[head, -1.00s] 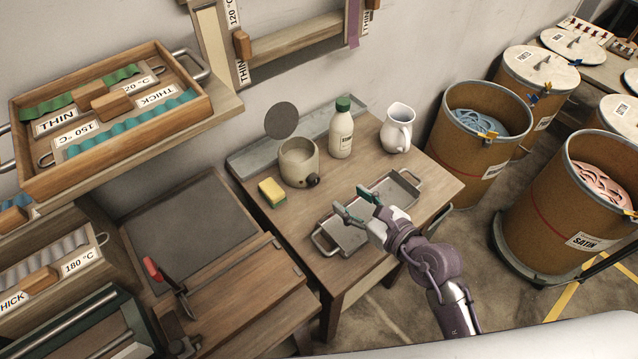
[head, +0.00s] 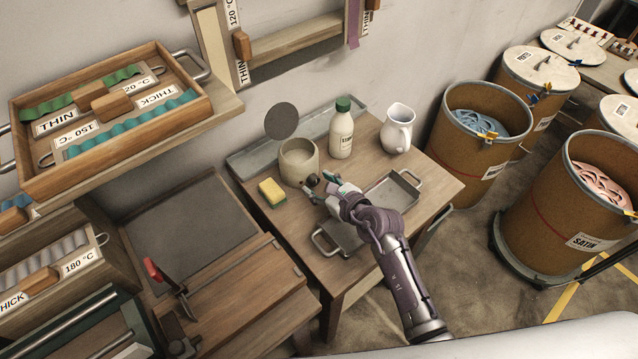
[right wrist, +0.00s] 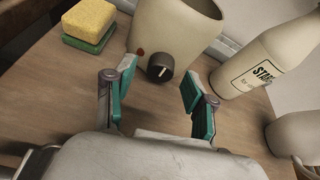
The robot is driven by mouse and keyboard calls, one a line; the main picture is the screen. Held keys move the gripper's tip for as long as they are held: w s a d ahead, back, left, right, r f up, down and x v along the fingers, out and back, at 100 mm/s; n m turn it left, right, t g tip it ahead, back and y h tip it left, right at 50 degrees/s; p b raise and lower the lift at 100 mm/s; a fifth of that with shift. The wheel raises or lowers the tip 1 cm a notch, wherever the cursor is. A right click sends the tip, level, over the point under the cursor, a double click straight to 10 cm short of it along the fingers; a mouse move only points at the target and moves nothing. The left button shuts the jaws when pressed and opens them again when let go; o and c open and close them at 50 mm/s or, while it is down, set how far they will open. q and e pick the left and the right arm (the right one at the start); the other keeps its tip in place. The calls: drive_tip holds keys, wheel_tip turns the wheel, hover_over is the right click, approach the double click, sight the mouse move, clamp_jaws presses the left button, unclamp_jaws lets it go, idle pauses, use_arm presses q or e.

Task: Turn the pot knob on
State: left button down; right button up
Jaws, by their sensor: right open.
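The beige pot (head: 299,160) stands upright on the small wooden table, with its round lid (head: 281,121) raised behind it. Its dark knob (right wrist: 160,67) with a white pointer line is on the front, and a small red light (right wrist: 140,52) sits beside it. The knob also shows in the head view (head: 312,180), partly covered by my gripper. My right gripper (right wrist: 153,88) is open, its green-padded fingers on either side of and just short of the knob, holding nothing. I cannot tell from these frames whether a finger touches it. My left gripper is not in view.
A yellow-green sponge (head: 272,192) lies left of the pot. A white bottle (head: 341,130) with a green cap and a white jug (head: 397,129) stand to the right. A metal tray (head: 400,190) lies under my right arm. Large drums (head: 478,140) stand right of the table.

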drive_tip(key=shift+w+a+f, duration=0.1)
drive_tip(key=shift+w+a, duration=0.05)
drive_tip(key=shift+w, duration=0.1)
clamp_jaws()
